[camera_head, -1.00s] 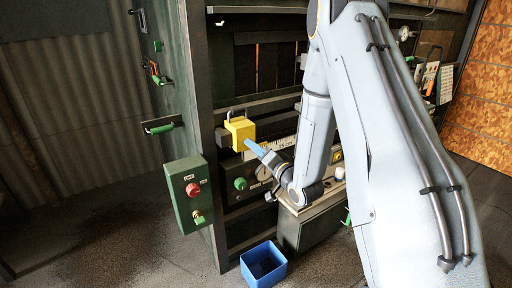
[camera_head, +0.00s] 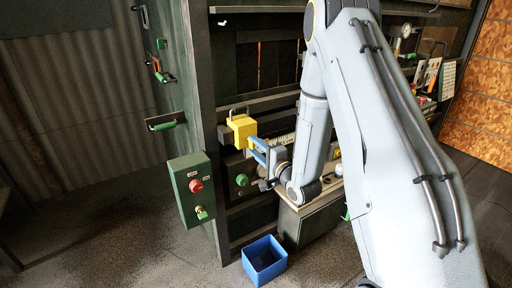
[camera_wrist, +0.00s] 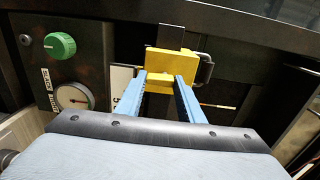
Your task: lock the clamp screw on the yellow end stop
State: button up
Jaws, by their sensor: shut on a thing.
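The yellow end stop (camera_head: 241,128) is a block on the dark rail of the machine, left of my gripper in the head view. In the wrist view its yellow face (camera_wrist: 172,60) stands straight ahead. My gripper (camera_wrist: 160,76) has its two blue fingers on either side of a small yellow piece (camera_wrist: 159,82) at the front of the end stop, and is shut on it. This piece looks like the clamp screw's head. In the head view my gripper (camera_head: 252,147) reaches the end stop's lower right. The screw's thread is hidden.
A panel with a green knob (camera_wrist: 60,46) and a gauge (camera_wrist: 74,96) is left of the end stop in the wrist view. A green control box with a red button (camera_head: 195,186) hangs on the post. A blue bin (camera_head: 264,260) sits on the floor below.

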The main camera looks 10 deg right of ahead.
dwell(0.4)
jog(key=o, duration=1.1)
jog(key=shift+c, duration=0.2)
jog(key=shift+s, duration=0.1)
jog(key=b+v, duration=0.1)
jog(key=v, duration=0.6)
jog(key=shift+s, duration=0.3)
jog(key=shift+d, duration=0.1)
